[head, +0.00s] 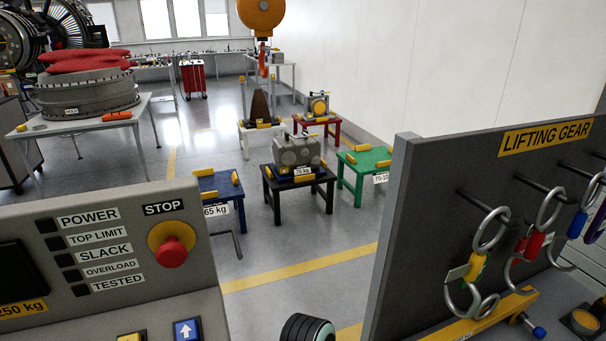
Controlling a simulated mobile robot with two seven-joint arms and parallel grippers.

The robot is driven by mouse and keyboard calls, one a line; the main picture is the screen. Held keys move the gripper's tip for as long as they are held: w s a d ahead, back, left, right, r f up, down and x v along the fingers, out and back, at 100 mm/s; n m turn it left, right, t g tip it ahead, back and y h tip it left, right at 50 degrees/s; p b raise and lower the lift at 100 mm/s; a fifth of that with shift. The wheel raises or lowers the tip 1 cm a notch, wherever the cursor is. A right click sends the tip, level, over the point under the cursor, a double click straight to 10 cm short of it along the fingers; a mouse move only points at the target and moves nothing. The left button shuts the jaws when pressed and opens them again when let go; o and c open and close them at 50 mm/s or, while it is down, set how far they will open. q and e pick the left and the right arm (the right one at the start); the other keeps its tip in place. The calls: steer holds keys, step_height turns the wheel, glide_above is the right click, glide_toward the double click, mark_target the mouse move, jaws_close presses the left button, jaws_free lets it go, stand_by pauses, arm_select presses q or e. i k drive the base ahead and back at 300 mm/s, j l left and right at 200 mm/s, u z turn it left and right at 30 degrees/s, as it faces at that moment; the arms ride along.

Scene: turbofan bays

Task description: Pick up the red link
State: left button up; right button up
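The red link (534,246) hangs from a peg on the grey lifting gear board (400,230) at the right of the head view. It has a red middle body, a metal ring above and metal below, partly overlapped by neighbouring gear. A yellow link (475,266) hangs to its left and a blue link (577,224) to its right. Neither of my grippers shows in this view.
A control panel (120,235) with a red stop button (172,252) fills the lower left. A yellow beam (475,322) lies below the links. Small blue, black, green and red stands are beyond. An orange hoist (261,14) hangs above. Open floor lies between.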

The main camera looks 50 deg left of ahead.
mark_target(538, 240)
steer(key=l+u, duration=0.4)
steer(key=l, duration=0.35)
steer(key=l+u, duration=0.45)
steer(key=l, duration=0.3)
steer(key=k+l, duration=0.1)
steer(key=l, duration=0.25)
steer(key=k+l, duration=0.1)
steer(key=l, duration=0.25)
